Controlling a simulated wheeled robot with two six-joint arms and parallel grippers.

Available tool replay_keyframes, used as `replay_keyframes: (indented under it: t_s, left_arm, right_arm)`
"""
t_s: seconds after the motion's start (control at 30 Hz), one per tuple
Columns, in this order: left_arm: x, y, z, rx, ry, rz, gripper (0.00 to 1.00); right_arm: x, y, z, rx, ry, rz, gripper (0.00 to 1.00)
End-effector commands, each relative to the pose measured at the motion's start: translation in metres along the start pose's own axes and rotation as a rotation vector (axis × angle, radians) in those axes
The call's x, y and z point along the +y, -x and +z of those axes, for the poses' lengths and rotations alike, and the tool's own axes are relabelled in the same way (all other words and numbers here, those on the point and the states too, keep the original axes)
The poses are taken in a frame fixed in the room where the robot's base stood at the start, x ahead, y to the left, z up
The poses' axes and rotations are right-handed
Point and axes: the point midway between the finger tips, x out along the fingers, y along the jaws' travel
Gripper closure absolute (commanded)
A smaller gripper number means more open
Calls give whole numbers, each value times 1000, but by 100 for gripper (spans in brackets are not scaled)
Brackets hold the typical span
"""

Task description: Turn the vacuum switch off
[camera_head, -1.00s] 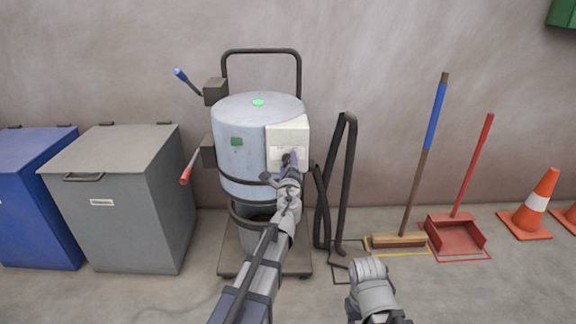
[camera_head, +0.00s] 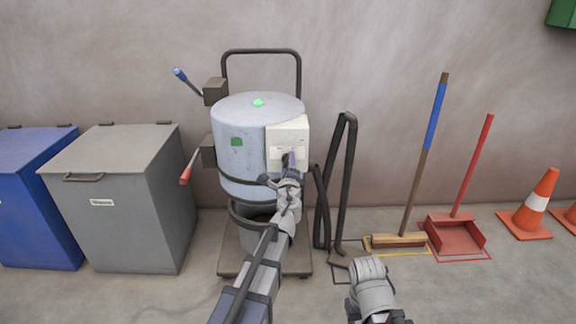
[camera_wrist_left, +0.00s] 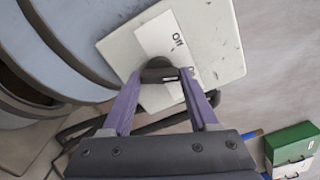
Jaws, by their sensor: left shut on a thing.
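The vacuum (camera_head: 233,165) is a pale blue drum with a white switch panel (camera_head: 288,131) on its right front. In the left wrist view a dark knob, the vacuum switch (camera_wrist_left: 160,69), sits on this panel beside a white label reading "Off", with a second word partly hidden. My left gripper (camera_wrist_left: 161,77) is shut on the switch, with a purple finger on each side. In the head view it also shows at the panel (camera_head: 290,159), where it covers the switch. A green lamp (camera_head: 258,102) is on the drum's top. My right arm's end (camera_head: 372,283) is low; its jaws are not clear.
A black hose (camera_head: 346,180) stands right of the vacuum. Two levers, blue-tipped (camera_head: 180,74) and red-tipped (camera_head: 186,175), stick out left. Grey (camera_head: 115,215) and blue (camera_head: 35,210) bins stand left. A broom (camera_head: 399,240), red dustpan (camera_head: 455,236) and cones (camera_head: 533,212) are right.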

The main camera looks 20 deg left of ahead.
Motion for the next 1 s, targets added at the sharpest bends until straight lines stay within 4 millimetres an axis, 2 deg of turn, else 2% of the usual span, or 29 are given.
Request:
replay_keyframes:
  t_s: [0.6, 1.0]
  left_arm:
    - [0, 0, 1, -3, 561, 0, 96]
    - [-1, 0, 2, -3, 836, 0, 96]
  right_arm:
    - [0, 1, 0, 0, 0, 0, 50]
    - [0, 1, 0, 0, 0, 0, 50]
